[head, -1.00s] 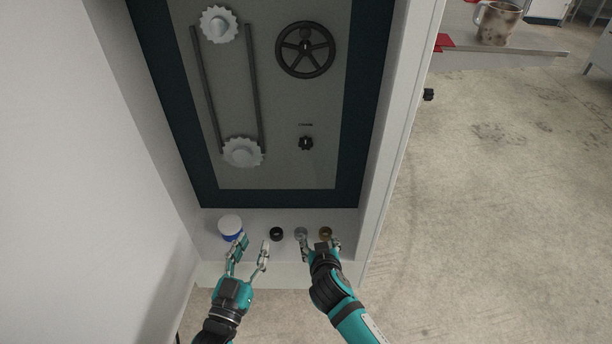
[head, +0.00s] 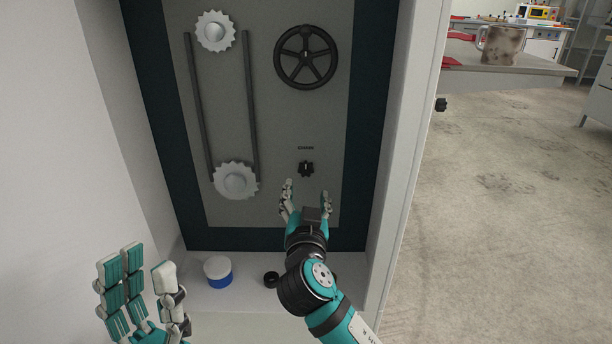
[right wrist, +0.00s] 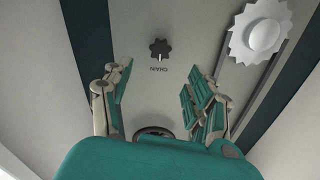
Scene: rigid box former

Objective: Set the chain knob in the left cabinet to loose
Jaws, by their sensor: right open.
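The chain knob (head: 306,169) is a small black lobed knob on the grey back panel (head: 270,120) of the cabinet, under a small dark label. In the right wrist view the knob (right wrist: 160,48) has the word CHAIN beside it and a pale mark on its face. My right gripper (head: 306,196) is open and empty, just below the knob and apart from it. In the right wrist view its fingers (right wrist: 160,90) stand spread with the knob beyond them. My left gripper (head: 145,275) is open and empty at the lower left, away from the panel.
Two pale sprockets (head: 215,32) with dark chain bars (head: 198,105) are on the panel's left. A black handwheel (head: 306,56) is above the knob. A white and blue jar (head: 218,272) and a black ring (head: 271,279) stand on the cabinet floor. Side walls bound the cabinet.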

